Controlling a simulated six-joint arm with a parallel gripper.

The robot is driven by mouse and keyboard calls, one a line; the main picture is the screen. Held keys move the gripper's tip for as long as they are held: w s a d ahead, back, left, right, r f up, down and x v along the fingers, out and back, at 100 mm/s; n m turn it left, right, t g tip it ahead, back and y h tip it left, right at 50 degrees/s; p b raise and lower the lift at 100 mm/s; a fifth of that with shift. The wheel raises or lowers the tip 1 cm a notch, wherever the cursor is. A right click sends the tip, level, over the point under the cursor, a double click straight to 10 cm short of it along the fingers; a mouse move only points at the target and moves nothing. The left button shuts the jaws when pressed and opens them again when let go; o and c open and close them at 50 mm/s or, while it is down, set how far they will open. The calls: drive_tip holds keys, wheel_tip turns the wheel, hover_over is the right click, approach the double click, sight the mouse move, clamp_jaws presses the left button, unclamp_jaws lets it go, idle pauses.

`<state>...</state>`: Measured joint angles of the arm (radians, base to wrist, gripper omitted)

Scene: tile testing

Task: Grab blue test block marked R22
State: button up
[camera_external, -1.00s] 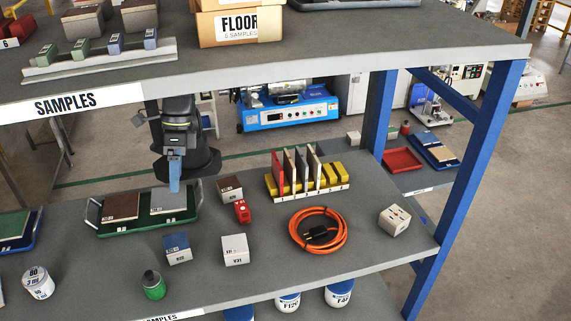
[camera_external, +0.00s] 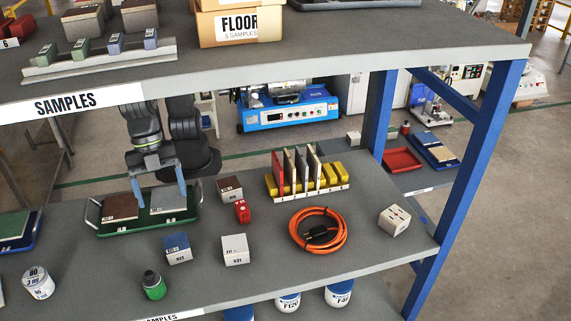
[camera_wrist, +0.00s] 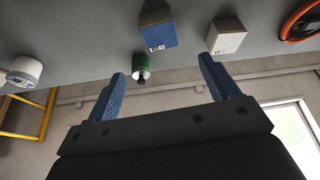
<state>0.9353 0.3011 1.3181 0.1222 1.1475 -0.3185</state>
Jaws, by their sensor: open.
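The blue-topped test block (camera_external: 177,248) has white sides and sits on the lower shelf, left of a white-topped block (camera_external: 235,250). Its side marking looks like R22 but is small. In the wrist view the blue block (camera_wrist: 157,30) lies at the top, beyond and between my fingertips, with the white block (camera_wrist: 226,36) to its right. My gripper (camera_external: 159,198) is open and empty, with its two blue fingers pointing down over the green tray behind the blue block. In the wrist view my gripper (camera_wrist: 163,65) shows both fingers spread apart.
A green bottle (camera_external: 153,285) stands in front of the blue block, and a white can (camera_external: 38,283) is farther left. The green tray (camera_external: 148,229) holds two tiles. A red item (camera_external: 242,212) and orange cable (camera_external: 318,250) lie to the right. The upper shelf (camera_external: 300,58) overhangs.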

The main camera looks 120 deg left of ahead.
sight(175, 243)
drive_tip(key=x, duration=1.4)
drive_tip(key=shift+w+d+f, duration=0.1)
drive_tip(key=shift+d, duration=0.05)
drive_tip(key=c, duration=1.2)
drive_tip(key=shift+c, duration=0.6)
